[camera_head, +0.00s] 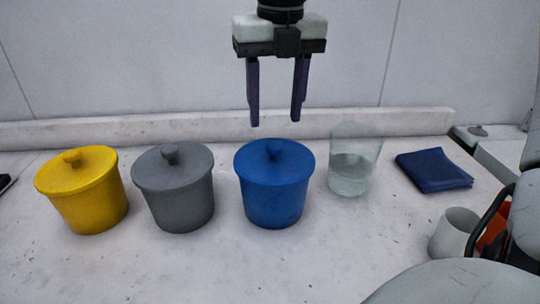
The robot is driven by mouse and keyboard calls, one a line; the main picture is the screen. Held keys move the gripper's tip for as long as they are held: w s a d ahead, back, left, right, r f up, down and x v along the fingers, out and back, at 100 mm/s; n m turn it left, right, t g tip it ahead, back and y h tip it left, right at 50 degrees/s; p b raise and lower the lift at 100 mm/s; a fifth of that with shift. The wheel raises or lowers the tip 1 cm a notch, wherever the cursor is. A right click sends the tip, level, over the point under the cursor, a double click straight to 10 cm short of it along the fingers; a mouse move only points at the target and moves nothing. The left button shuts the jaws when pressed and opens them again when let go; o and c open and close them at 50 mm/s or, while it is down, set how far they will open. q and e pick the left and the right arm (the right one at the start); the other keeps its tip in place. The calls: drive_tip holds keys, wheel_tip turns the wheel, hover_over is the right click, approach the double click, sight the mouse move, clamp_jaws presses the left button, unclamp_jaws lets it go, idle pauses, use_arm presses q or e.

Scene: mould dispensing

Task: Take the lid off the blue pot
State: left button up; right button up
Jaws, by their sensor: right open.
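The blue pot (273,205) stands upright on the white table, right of the grey pot. Its blue lid (257,163) with a small round knob (274,147) sits on top. My right gripper (275,122) points down above the lid, apart from it, with a gap between its two dark purple fingers. Nothing is between the fingers. My left gripper does not show in this view.
A grey pot (178,207) and a yellow pot (92,208), both lidded, stand to the left. A clear glass (350,178) stands close on the right. Farther right are a folded blue cloth (433,171) and a white cup (453,233). A low ledge (200,128) runs behind.

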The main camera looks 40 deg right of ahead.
sight(274, 144)
drive_tip(key=f, duration=0.4)
drive_tip(key=w+d+f, duration=0.1)
drive_tip(key=f, duration=0.1)
drive_tip(key=shift+f, duration=0.4)
clamp_jaws()
